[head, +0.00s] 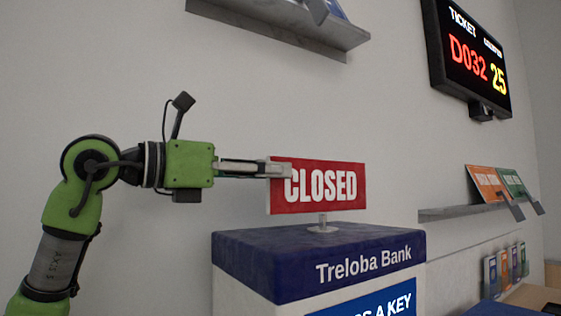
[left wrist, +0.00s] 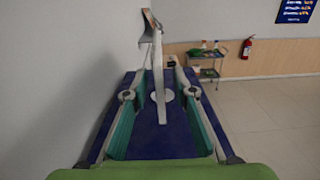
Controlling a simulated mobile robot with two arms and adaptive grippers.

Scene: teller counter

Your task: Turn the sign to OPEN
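The red sign (head: 325,190) reads CLOSED in white letters toward the head view. It stands upright on a short stem with a round clear base on the blue-topped Treloba Bank stand (head: 240,245). My left gripper (head: 281,170) reaches in from the left, with one finger overlapping the front of the sign's left edge. In the left wrist view the sign (left wrist: 157,70) shows edge-on as a thin pale strip between the two spread fingers, with a gap on each side. The sign's back face is hidden. My right gripper is in neither view.
A wall shelf (head: 285,35) is above the arm. A ticket display (head: 470,60) and a leaflet shelf (head: 470,209) are at the right. The floor (left wrist: 275,115) at right is clear.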

